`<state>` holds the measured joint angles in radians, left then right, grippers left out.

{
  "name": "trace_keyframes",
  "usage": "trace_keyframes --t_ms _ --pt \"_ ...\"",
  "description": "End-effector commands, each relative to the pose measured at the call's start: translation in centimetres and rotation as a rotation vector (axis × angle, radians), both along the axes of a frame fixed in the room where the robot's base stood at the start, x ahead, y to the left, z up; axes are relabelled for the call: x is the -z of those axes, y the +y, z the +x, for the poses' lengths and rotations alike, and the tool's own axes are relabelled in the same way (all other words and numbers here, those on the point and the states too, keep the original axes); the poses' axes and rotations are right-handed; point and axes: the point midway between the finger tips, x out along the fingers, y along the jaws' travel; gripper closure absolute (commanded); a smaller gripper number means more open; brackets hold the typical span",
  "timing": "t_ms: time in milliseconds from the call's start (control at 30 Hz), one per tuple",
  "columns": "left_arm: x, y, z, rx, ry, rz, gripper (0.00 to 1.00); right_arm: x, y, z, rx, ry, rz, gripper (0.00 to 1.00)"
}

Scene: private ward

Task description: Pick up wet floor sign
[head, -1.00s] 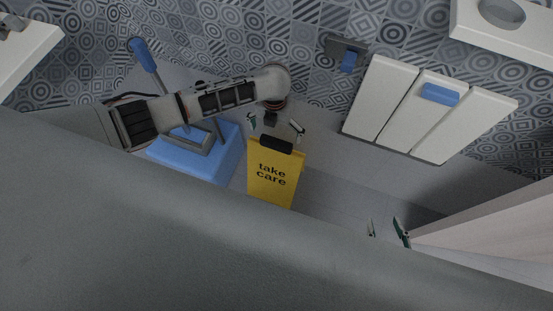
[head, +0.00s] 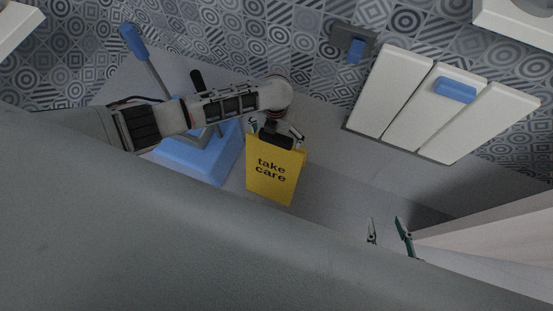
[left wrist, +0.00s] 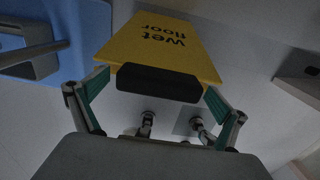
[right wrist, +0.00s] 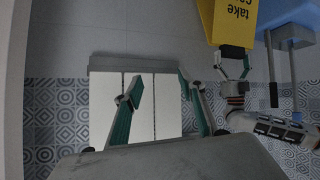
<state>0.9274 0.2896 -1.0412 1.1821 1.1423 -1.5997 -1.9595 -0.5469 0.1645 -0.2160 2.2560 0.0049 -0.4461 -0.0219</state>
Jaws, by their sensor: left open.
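The yellow wet floor sign (head: 272,180) stands on the floor, with "take care" facing the head view and a black handle (head: 276,141) on top. Its other face reads "wet floor" in the left wrist view (left wrist: 163,45). My left gripper (head: 275,130) is open at the sign's top. In the left wrist view its fingers (left wrist: 155,92) lie on either side of the black handle, with no clear grip on it. My right gripper (head: 388,232) is open and empty, low at the right. The sign also shows in the right wrist view (right wrist: 233,22).
A blue mop bucket (head: 200,160) with a blue-handled mop stands just left of the sign. A white panelled unit (head: 400,95) with a blue piece is at the back right. A pale panel (head: 500,235) is at the right edge. Grey floor lies between.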

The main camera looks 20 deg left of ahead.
Motion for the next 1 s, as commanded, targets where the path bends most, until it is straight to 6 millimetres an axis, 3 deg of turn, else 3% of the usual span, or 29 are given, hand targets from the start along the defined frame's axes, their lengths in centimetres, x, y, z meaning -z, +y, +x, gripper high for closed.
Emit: trace_keyframes --t_ms 33,267,500,633,833,1000 --pt "-0.1 0.0 0.0 0.000 -0.001 0.000 0.08 0.0 0.0 0.0 0.000 0.000 0.000 0.60" --pt "0.0 0.0 0.0 0.000 0.000 0.000 0.67 0.5 -0.1 -0.5 0.000 0.012 -0.002 0.60" --pt "-0.2 0.0 0.0 0.000 0.000 0.000 0.67 0.7 -0.1 -0.6 -0.001 0.016 -0.004 0.60" --pt "-1.4 0.0 0.2 0.000 -0.005 0.000 0.67 0.0 -0.2 -0.2 0.001 0.002 -0.005 0.60" --pt "-6.0 -0.1 0.6 0.001 -0.017 -0.002 0.67 -1.6 -0.5 0.6 0.005 -0.024 -0.012 0.60" --pt "-10.9 0.0 0.7 0.001 -0.019 -0.001 0.67 -0.5 -1.4 -0.8 0.025 0.017 -0.024 0.60"
